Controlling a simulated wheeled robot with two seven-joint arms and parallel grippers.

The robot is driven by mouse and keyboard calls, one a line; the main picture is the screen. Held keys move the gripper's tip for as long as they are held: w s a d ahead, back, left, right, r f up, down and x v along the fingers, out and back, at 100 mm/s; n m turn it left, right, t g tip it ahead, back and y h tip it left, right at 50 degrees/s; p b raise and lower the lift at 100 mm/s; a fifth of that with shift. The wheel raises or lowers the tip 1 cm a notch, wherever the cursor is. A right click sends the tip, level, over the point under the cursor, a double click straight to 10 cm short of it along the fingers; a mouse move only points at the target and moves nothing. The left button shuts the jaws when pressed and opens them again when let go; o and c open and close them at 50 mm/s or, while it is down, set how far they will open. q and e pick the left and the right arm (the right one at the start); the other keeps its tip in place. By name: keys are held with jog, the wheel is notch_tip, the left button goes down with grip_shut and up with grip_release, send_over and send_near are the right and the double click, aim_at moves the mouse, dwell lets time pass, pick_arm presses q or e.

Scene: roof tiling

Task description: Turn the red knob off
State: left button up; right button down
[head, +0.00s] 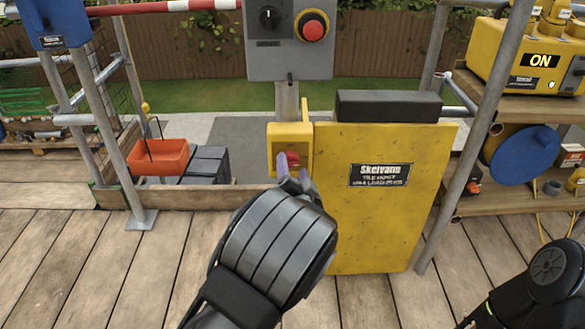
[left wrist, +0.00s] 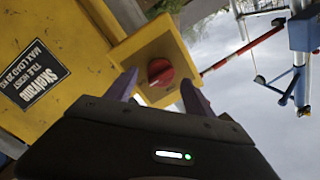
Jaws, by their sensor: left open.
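The red knob (head: 292,158) sits on the front of a yellow box (head: 277,133) beside the yellow hoist panel (head: 385,225). In the left wrist view the red knob (left wrist: 160,72) is round with a dark slot-like mark, on its yellow box (left wrist: 150,45). My left gripper (head: 293,178) is in front of the knob, and its purple fingers partly cover it. In the left wrist view the open fingers (left wrist: 158,92) stand on either side below the knob. I cannot tell whether they touch it. My right arm shows at the lower right, but its gripper is out of view.
A grey control box (head: 288,60) with a black dial (head: 268,18) and red button (head: 313,30) stands above. A yellow unit (head: 520,62) at the right reads ON. Metal scaffold poles flank the panel. An orange tray (head: 160,155) sits at the left. The deck boards in front are clear.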

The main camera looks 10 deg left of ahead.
pick_arm(q)
jog(key=shift+x, duration=0.85)
jog(key=shift+c, duration=0.5)
grip_shut()
